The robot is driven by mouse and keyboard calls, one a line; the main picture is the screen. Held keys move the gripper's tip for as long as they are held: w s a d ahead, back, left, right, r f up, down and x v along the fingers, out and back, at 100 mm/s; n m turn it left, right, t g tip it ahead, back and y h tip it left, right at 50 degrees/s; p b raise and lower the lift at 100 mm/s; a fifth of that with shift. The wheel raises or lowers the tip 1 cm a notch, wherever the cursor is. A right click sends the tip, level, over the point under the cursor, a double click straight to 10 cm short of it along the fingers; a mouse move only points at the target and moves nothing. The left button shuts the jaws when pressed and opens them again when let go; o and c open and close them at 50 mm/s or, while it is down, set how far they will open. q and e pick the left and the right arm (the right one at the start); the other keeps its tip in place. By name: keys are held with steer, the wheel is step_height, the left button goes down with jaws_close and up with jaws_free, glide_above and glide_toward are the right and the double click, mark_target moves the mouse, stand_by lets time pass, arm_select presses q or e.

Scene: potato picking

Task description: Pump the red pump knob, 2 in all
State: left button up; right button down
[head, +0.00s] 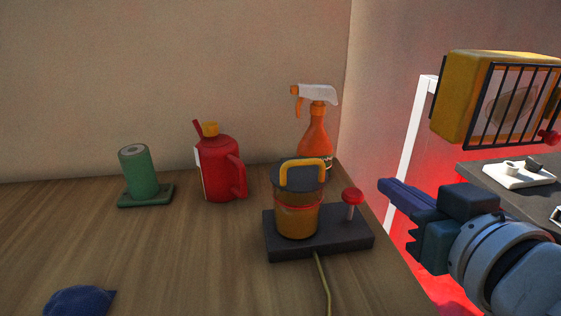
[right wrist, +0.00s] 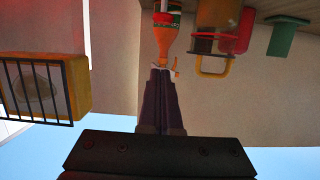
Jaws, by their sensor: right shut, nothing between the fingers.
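The red pump knob (head: 352,196) stands on a short stem at the right end of a dark base (head: 339,241). On the same base stands an amber container (head: 297,221) with a dark lid and a yellow handle (head: 302,162). My right gripper (head: 382,187) is shut and empty, just right of the knob and apart from it. My left gripper is not in view.
An orange spray bottle (head: 314,140) stands behind the container. A red jug (head: 220,170) and a green cylinder (head: 138,172) stand to the left. A blue object (head: 78,301) lies at the near left. A yellow barred box (head: 500,98) is at right. The table's front left is mostly clear.

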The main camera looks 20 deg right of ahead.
glide_above(353, 196)
steer(key=s, duration=0.2)
steer(key=f, duration=0.3)
steer(key=f+b, duration=0.1)
steer(key=f, duration=0.1)
steer(key=shift+w+b, duration=0.25)
steer(key=shift+b, duration=0.1)
steer(key=shift+f, duration=0.55)
steer(key=shift+b, duration=0.3)
